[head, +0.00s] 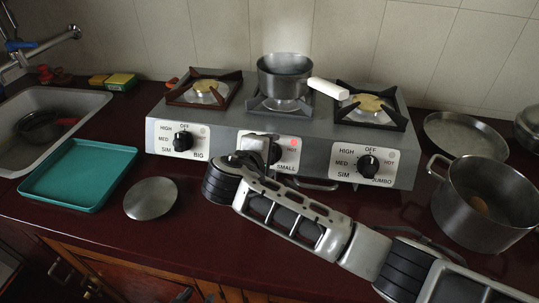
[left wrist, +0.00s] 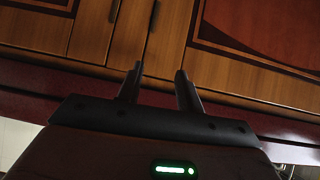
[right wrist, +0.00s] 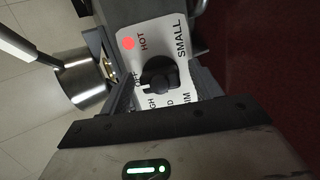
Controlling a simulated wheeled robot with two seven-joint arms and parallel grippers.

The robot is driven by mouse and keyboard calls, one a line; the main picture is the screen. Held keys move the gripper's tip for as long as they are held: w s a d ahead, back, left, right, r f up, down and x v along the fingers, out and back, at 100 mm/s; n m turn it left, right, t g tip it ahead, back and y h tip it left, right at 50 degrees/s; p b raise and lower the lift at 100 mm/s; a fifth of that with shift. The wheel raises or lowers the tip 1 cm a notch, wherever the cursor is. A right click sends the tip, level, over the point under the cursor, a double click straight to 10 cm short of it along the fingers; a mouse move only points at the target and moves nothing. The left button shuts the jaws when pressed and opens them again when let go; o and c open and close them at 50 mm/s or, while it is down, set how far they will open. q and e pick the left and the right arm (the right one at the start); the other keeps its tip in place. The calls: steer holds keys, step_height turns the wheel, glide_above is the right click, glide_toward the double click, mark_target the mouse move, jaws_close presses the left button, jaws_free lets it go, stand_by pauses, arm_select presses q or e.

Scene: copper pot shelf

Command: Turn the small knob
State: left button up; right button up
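The small knob (right wrist: 160,75) is a black round knob on the white SMALL panel (right wrist: 181,38) in the right wrist view. It sits between the fingers of my right gripper (right wrist: 162,85), which look apart with narrow gaps at its sides. The knob's pointer looks turned toward HIGH. The panel's red light (head: 292,142) is lit near HOT. In the head view my right gripper (head: 258,157) is in front of the middle panel and hides the knob. My left gripper (left wrist: 158,82) is open and empty, facing the wooden cabinet doors (left wrist: 130,35).
The BIG knob (head: 182,141) and JUMBO knob (head: 368,166) flank it, their lights grey. A saucepan (head: 284,76) with a white handle stands on the middle burner. A large pot (head: 483,205) is at right; a teal tray (head: 80,174) and round lid (head: 150,198) are at left.

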steer(key=shift+r, duration=0.1)
steer(key=v, duration=1.5)
steer(key=shift+s+a, duration=0.25)
steer(key=shift+s, duration=0.1)
steer(key=shift+r, duration=0.1)
